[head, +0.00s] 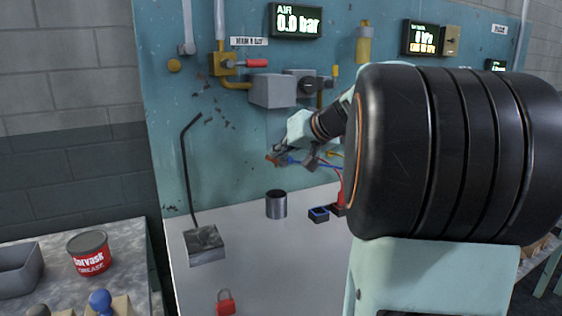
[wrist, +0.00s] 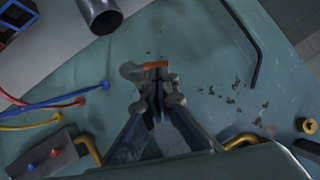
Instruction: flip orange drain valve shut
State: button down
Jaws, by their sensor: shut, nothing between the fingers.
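The orange drain valve handle (wrist: 155,65) shows in the wrist view just beyond my fingertips, beside a grey rounded fitting (wrist: 131,72). It looks like a short bar lying across the picture. In the head view the orange handle (head: 272,159) is a small patch at the tip of my gripper (head: 282,149), low on the blue panel. In the wrist view my gripper (wrist: 158,92) has its fingers together with nothing held. The fingertips are very close to the handle; I cannot tell whether they touch it. My fingers hide part of the valve body.
A bent black rod (head: 185,160) rises at left. A red-handled valve (head: 257,63) and grey box (head: 272,91) are above.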

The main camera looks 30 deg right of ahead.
jog(key=a+f+n+h+b, duration=0.1)
jog(key=b, duration=0.2)
jog(key=shift+a+h, duration=0.1)
jog(key=shift+h, duration=0.3)
jog(key=shift+a+f+b, duration=0.1)
jog(key=shift+f+b, duration=0.05)
jog(key=shift+b, duration=0.5)
dwell(0.5)
